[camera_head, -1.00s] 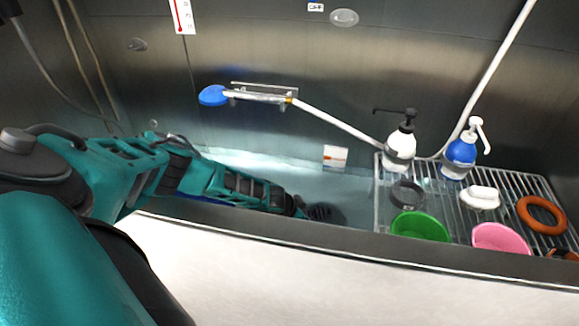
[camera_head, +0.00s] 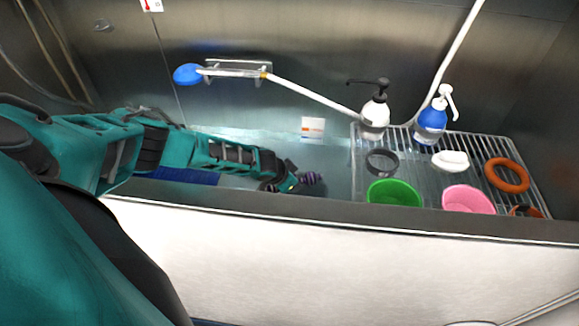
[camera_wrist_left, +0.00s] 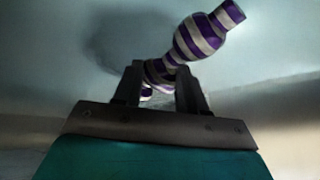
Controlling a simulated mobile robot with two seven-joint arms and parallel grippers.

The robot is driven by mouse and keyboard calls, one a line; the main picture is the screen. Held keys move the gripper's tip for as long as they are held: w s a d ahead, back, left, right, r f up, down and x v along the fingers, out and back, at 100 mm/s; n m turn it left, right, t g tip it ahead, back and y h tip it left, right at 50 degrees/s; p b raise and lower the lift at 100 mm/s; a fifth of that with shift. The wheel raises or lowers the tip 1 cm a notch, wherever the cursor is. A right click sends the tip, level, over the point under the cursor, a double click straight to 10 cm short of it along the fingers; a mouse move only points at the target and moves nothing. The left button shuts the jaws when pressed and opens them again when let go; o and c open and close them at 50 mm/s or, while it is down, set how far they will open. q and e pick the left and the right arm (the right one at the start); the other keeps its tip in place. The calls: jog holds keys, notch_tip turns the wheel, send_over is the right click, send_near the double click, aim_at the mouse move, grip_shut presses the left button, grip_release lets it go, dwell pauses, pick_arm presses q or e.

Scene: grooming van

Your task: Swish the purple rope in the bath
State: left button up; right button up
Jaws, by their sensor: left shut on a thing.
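The purple rope (camera_wrist_left: 201,36) is a purple-and-white striped, knotted toy. In the left wrist view it sits between the two fingers of my left gripper (camera_wrist_left: 160,88), which is shut on it, with its knotted end sticking out to the upper right. My right gripper is not in view.
A wire rack (camera_head: 360,158) spans the bath's right side, holding a green bowl (camera_head: 394,193), a pink bowl (camera_head: 467,199), an orange ring (camera_head: 506,174), a white soap (camera_head: 450,160) and pump bottles (camera_head: 431,122). A blue shower head (camera_head: 187,74) hangs on the back wall.

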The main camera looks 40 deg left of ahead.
pick_arm(q)
jog(key=r, duration=0.6)
jog(key=shift+w+a+r, duration=0.1)
jog(key=shift+a+r, duration=0.1)
jog(key=shift+r, duration=0.05)
jog(key=shift+r+p, duration=0.3)
jog(key=shift+r, duration=0.45)
notch_tip(320, 180, up, 16)
dwell(0.5)
jog(key=shift+d, duration=0.1)
